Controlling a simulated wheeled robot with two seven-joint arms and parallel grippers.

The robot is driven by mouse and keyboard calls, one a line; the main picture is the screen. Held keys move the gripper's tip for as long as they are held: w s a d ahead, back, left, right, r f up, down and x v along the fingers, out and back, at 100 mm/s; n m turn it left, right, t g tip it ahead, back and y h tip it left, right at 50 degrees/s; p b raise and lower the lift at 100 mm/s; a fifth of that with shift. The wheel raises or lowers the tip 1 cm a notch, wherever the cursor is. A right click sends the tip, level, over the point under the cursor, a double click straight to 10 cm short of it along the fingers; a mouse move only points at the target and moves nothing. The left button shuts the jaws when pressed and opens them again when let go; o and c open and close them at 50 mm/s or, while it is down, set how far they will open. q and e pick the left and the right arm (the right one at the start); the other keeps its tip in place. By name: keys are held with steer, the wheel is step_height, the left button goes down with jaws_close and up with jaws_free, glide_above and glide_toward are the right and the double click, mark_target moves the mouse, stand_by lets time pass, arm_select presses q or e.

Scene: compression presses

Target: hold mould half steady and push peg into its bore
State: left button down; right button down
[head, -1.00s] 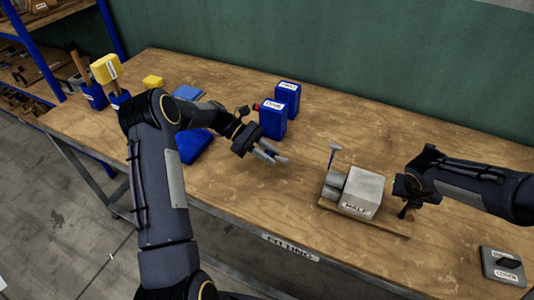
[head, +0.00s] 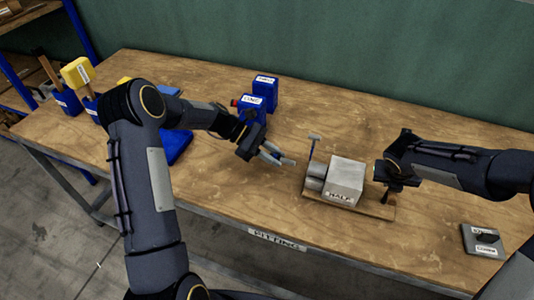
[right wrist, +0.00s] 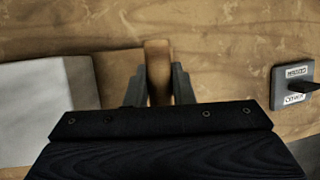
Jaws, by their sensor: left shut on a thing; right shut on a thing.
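The mould half (head: 345,180) is a pale grey block labelled HALF on a wooden board (head: 370,208). A grey cylindrical part (head: 315,178) sits at its left side; I cannot make out the bore opening. My left gripper (head: 274,154) is shut on a small grey peg (head: 289,161), whose tip points right towards the block's left side and is apart from it. My right gripper (head: 387,191) is shut on a brown wooden handle (right wrist: 158,72) at the block's right. The block's pale side also shows at the left of the right wrist view (right wrist: 45,105).
A thin upright rod with a flat top (head: 313,140) stands at the block's left. A grey plate labelled COVER (head: 483,241) lies at the right. Blue containers (head: 262,92) stand behind my left gripper. The table behind the block is clear.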

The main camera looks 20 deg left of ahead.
arm_select(q)
steer(key=shift+d, duration=1.45)
steer(key=shift+d, duration=2.4)
steer(key=c, duration=1.1)
jaws_free()
